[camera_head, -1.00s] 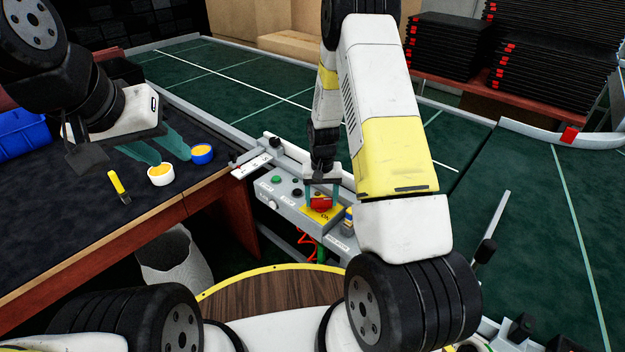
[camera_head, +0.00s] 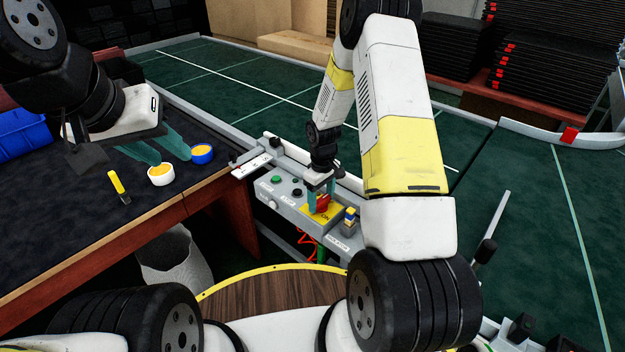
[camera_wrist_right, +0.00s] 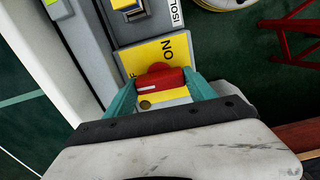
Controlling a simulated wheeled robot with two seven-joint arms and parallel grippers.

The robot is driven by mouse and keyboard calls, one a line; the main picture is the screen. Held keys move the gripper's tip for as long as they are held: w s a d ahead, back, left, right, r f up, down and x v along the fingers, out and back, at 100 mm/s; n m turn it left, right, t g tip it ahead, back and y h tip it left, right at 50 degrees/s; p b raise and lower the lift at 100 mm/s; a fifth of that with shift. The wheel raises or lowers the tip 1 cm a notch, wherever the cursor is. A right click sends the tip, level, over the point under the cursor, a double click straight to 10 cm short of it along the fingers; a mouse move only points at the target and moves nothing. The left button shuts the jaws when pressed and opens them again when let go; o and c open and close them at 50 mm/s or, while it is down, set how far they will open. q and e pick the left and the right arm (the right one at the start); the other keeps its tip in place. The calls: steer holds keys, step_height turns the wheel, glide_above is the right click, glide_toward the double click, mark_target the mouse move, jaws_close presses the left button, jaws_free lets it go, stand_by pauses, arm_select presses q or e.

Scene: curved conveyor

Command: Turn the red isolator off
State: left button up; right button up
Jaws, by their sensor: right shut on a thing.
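The red isolator (camera_head: 322,203) is a red rotary handle on a yellow plate (camera_head: 308,212) on the grey control panel. In the right wrist view the red handle (camera_wrist_right: 161,78) sits between the teal fingers of my right gripper (camera_wrist_right: 163,98), which is shut on it. The letters "ON" show on the yellow plate (camera_wrist_right: 150,52) in that view; another label is partly hidden. In the head view my right gripper (camera_head: 320,194) comes down onto the handle from above. My left gripper (camera_head: 165,148) is over the dark table at the left, its teal fingers apart and empty.
The panel also carries a green button (camera_head: 275,180), a black knob (camera_head: 297,192) and a blue-yellow switch (camera_head: 349,216). Tape rolls (camera_head: 161,174) and a yellow-handled tool (camera_head: 118,186) lie on the left table. The green conveyor (camera_head: 250,84) lies behind the panel.

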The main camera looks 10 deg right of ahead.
mark_target(321, 199)
steer(key=shift+n, duration=0.3)
steer(key=o, duration=1.4)
step_height(321, 199, up, 8)
steer(key=shift+f, duration=0.1)
